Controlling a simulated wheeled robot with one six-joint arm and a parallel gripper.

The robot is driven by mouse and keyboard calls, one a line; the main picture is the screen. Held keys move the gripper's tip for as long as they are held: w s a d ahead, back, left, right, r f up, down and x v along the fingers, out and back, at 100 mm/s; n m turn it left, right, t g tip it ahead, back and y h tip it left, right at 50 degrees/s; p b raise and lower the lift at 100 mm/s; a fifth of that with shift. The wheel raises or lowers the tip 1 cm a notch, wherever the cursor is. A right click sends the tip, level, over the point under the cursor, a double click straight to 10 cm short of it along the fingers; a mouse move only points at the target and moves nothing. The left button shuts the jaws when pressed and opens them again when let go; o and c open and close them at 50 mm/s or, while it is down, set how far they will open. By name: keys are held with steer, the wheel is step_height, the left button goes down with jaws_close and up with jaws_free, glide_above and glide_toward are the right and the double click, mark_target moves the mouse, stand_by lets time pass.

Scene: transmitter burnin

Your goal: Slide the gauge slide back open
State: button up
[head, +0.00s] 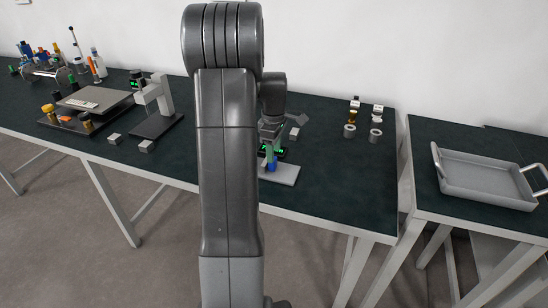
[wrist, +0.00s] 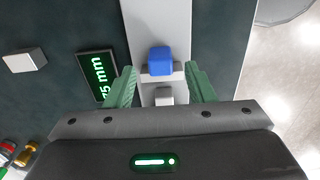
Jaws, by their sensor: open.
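The gauge has a light base plate (head: 286,175), which also shows in the wrist view (wrist: 142,20). Its blue slide block (wrist: 160,60) sits on a pale rail, with a small grey block (wrist: 164,97) nearer my palm. The blue block also shows in the head view (head: 271,166). A dark display (wrist: 97,72) beside the rail has green digits, partly hidden by a finger, ending in "5 mm". My gripper (wrist: 160,70) is open, its green fingers on either side of the rail. The blue block lies between and slightly beyond the tips; I cannot tell whether they touch it.
A loose pale block (wrist: 24,60) lies left of the display. In the head view, a grey stand (head: 160,100), a flat plate fixture (head: 95,99) and small blocks (head: 146,146) stand at left. Metal rings (head: 375,135) lie at right. A tray (head: 485,180) sits on the side table.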

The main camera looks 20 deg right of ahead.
step_height(320, 180, up, 10)
stand_by(0.3)
steer(key=shift+f, duration=0.15)
step_height(320, 180, down, 14)
steer(key=shift+r, duration=0.2)
steer(key=shift+a+f, duration=0.1)
steer(key=shift+f, duration=0.05)
steer(key=shift+w+a, duration=0.15)
steer(key=shift+w, duration=0.05)
